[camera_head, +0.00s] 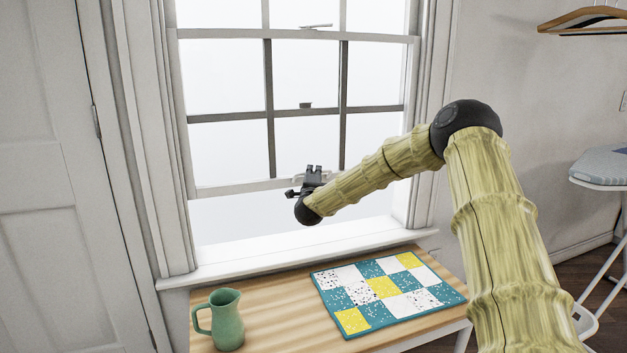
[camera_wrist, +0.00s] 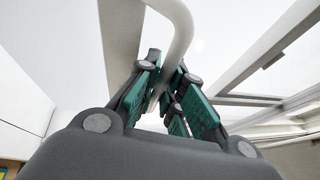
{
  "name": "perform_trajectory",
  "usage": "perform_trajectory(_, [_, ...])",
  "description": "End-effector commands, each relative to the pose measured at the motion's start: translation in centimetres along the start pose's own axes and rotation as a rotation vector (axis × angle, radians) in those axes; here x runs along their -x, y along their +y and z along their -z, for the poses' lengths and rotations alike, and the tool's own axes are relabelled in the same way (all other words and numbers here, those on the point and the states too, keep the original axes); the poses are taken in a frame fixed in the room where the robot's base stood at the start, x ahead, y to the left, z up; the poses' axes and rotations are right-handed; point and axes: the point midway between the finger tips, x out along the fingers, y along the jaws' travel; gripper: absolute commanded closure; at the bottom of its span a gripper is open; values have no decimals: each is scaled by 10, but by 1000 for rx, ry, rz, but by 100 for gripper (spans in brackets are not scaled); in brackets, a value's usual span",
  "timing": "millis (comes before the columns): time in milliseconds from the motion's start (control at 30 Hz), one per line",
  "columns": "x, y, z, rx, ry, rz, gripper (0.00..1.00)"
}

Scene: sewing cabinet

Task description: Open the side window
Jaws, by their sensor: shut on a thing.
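The window (camera_head: 225,150) has a lower sash whose white bottom rail (camera_head: 235,187) stands above the white sill (camera_head: 290,250), with a bright gap between them. My gripper (camera_head: 314,173) is at the middle of that rail. In the wrist view, my gripper's green-padded fingers (camera_wrist: 168,88) are closed around a curved white handle bar (camera_wrist: 181,38). The handle is mostly hidden by my gripper in the head view.
A wooden table (camera_head: 260,300) below the sill holds a green pitcher (camera_head: 227,322) and a patchwork mat (camera_head: 385,287). A door (camera_head: 45,180) stands at left. An ironing board (camera_head: 600,165) and hangers (camera_head: 585,18) are at right.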

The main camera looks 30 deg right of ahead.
Motion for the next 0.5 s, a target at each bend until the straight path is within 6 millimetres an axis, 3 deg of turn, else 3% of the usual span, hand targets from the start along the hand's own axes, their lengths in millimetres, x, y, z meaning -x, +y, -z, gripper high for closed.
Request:
perform_trajectory(367, [-1,-3,-1,0,-1,2,100])
perform_trajectory(400, [-1,-3,-1,0,-1,2,87])
perform_trajectory(433, [-1,-3,-1,0,-1,2,81])
perform_trajectory(500, [-1,-3,-1,0,-1,1,81])
